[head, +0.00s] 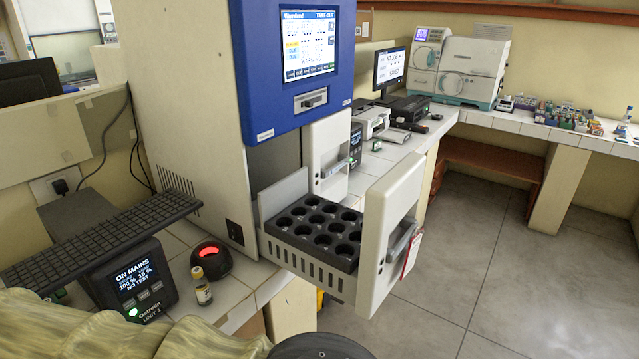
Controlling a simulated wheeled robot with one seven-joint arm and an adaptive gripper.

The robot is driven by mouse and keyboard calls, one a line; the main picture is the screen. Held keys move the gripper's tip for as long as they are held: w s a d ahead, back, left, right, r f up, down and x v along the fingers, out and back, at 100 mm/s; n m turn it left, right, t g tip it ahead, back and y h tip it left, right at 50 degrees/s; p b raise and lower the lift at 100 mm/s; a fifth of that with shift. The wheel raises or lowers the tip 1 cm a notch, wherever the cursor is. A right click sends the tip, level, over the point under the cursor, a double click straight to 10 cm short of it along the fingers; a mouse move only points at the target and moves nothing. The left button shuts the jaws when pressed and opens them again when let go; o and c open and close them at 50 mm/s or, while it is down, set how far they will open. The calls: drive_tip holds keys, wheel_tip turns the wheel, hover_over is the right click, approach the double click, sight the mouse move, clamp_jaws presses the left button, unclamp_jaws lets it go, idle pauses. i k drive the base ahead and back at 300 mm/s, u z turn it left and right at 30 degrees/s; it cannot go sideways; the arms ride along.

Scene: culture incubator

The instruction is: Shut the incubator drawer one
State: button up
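The incubator (185,90) is a tall cream cabinet with a blue front and a lit screen (308,45). One drawer (392,225) is pulled far out toward the right, with a thick cream front and a grey handle (398,243). A red and white tag (411,254) hangs by the handle. Inside the drawer is a black rack (350,266) with several round wells that look empty. A second cream drawer front (326,145) with a handle sits behind it, close to the cabinet. I cannot read which drawer is numbered one. My gripper is not in view.
A small vial (202,288), a red-lit round device (211,259), a display unit (130,283) and a keyboard (100,237) stand left of the drawer. Benches with instruments (460,65) line the back. The tiled floor (490,260) at right is clear.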

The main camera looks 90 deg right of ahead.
sight(357, 258)
drive_tip(key=k, duration=0.25)
drive_tip(key=u, duration=1.3)
drive_tip(key=i, duration=0.8)
drive_tip(key=z, duration=4.7)
drive_tip(key=i, duration=0.5)
